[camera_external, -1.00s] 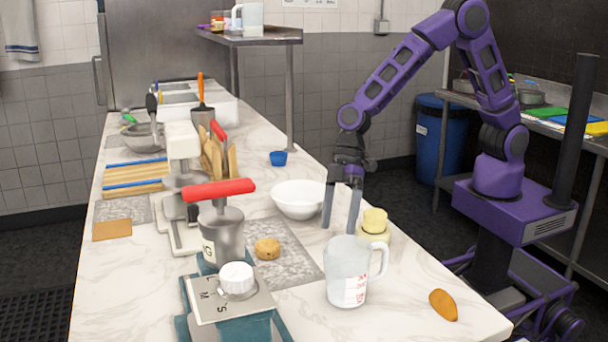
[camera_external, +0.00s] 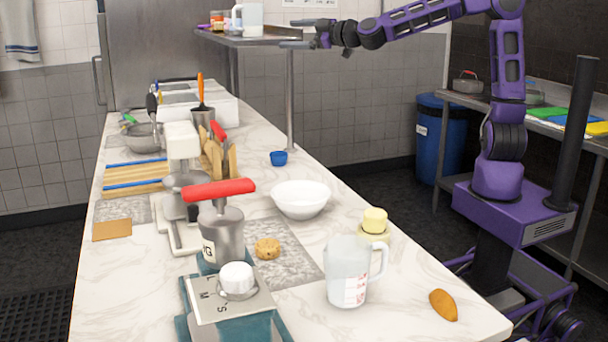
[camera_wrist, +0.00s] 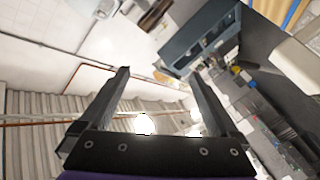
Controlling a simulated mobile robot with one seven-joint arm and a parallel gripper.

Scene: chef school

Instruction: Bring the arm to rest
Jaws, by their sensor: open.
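My gripper (camera_external: 297,34) is raised high above the counter, pointing left near the raised steel shelf. In the wrist view my gripper (camera_wrist: 160,98) has its two fingers well apart, with nothing between them. My purple arm stretches out roughly level from its upright lower links at the right.
The marble counter (camera_external: 400,300) holds a white bowl (camera_external: 300,198), a measuring jug (camera_external: 348,270), a yellow piece on a small stand (camera_external: 375,221) and a red-handled press (camera_external: 221,230). The steel shelf (camera_external: 260,40) stands close to my gripper. A blue bin (camera_external: 442,140) is behind.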

